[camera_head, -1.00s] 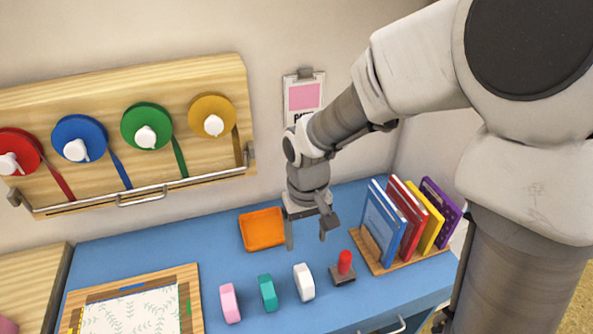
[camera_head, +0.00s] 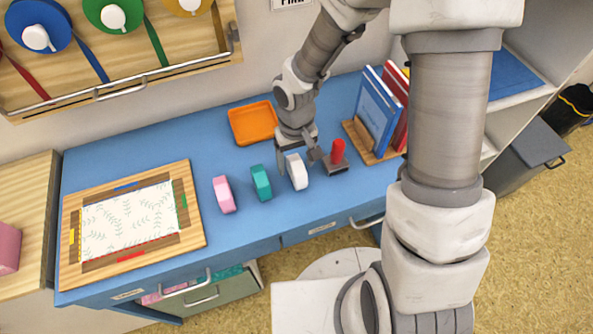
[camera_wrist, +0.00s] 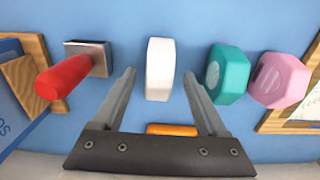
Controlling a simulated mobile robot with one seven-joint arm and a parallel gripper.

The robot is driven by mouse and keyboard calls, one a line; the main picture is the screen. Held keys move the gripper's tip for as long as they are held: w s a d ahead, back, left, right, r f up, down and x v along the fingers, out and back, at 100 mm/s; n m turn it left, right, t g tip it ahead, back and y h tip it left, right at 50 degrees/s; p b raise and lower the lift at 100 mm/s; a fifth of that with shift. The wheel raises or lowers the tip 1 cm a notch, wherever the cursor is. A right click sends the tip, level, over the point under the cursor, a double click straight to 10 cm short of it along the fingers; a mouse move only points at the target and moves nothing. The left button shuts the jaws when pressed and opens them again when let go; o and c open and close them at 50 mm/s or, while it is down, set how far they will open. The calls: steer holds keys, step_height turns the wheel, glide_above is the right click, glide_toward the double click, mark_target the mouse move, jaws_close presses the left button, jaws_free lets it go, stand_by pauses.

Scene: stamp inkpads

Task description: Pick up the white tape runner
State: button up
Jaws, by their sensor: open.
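The white tape runner (camera_head: 297,171) stands on the blue desk, between the teal tape runner (camera_head: 261,182) and the stamp with a red handle (camera_head: 337,153). In the wrist view the white tape runner (camera_wrist: 160,69) lies ahead, between the lines of my two fingers. My gripper (camera_head: 296,168) is open and empty at the white tape runner, with a finger toward each side. In the wrist view my gripper (camera_wrist: 159,82) has its fingertips near the sides of the white tape runner, with blue gaps showing. Contact is not visible.
A pink tape runner (camera_head: 223,194) stands left of the teal one. An orange tray (camera_head: 253,123) lies behind. A wooden frame (camera_head: 190,237) is at left. Books (camera_head: 375,113) stand at right, partly behind my arm. The desk in front is clear.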

mark_target(296, 171)
step_height(296, 171, down, 4)
steer(key=shift+b, duration=0.4)
jaws_close()
